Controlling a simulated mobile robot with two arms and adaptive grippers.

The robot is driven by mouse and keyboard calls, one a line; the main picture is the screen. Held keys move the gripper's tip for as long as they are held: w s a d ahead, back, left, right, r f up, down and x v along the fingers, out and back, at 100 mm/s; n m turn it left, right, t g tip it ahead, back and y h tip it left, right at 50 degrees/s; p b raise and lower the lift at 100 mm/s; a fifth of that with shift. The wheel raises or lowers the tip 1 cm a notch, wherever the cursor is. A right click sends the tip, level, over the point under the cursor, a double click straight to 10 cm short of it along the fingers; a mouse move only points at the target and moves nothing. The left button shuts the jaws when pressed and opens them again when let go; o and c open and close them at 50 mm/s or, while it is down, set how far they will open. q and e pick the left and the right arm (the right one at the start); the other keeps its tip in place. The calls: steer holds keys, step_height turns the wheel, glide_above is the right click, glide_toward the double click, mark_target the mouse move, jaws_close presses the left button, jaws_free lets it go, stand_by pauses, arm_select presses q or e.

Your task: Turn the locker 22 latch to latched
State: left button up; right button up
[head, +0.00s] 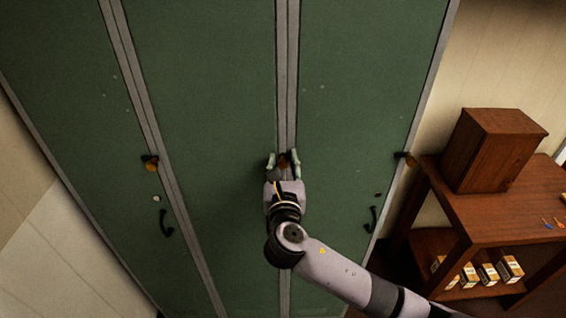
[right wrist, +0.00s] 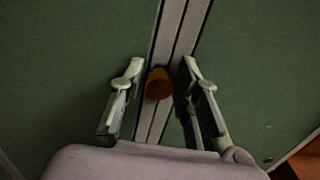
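A tall green locker bank (head: 210,90) with several doors divided by grey strips fills the left and middle of the head view. A brown-orange latch knob (head: 284,161) sits on the grey strip in the middle; it also shows in the right wrist view (right wrist: 159,84). My right gripper (head: 283,158) is open, with one finger on each side of this knob. In the right wrist view a gap shows between the knob and each finger. No locker number is readable, so I cannot tell which is 22. My left gripper is not in view.
Other orange latches sit on the left strip (head: 151,163) and at the right edge (head: 409,159). Dark handles (head: 165,222) hang below them. A wooden shelf table (head: 500,210) at the right holds a wooden box (head: 496,150) and several small cartons (head: 509,268).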

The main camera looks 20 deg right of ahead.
jaws_close()
steer(key=shift+m, duration=0.3)
steer(key=m, duration=0.3)
steer(key=shift+m, duration=0.3)
steer(key=m+b, duration=0.1)
steer(key=m, duration=0.2)
steer(key=shift+f+m, duration=0.1)
steer(key=shift+m, duration=0.2)
steer(key=m+b, duration=0.1)
steer(key=m, duration=0.4)
steer(key=shift+d+f+b, duration=0.1)
steer(key=shift+b, duration=0.25)
steer(key=m+b, duration=0.1)
steer(key=m, duration=0.4)
steer(key=shift+b, duration=0.3)
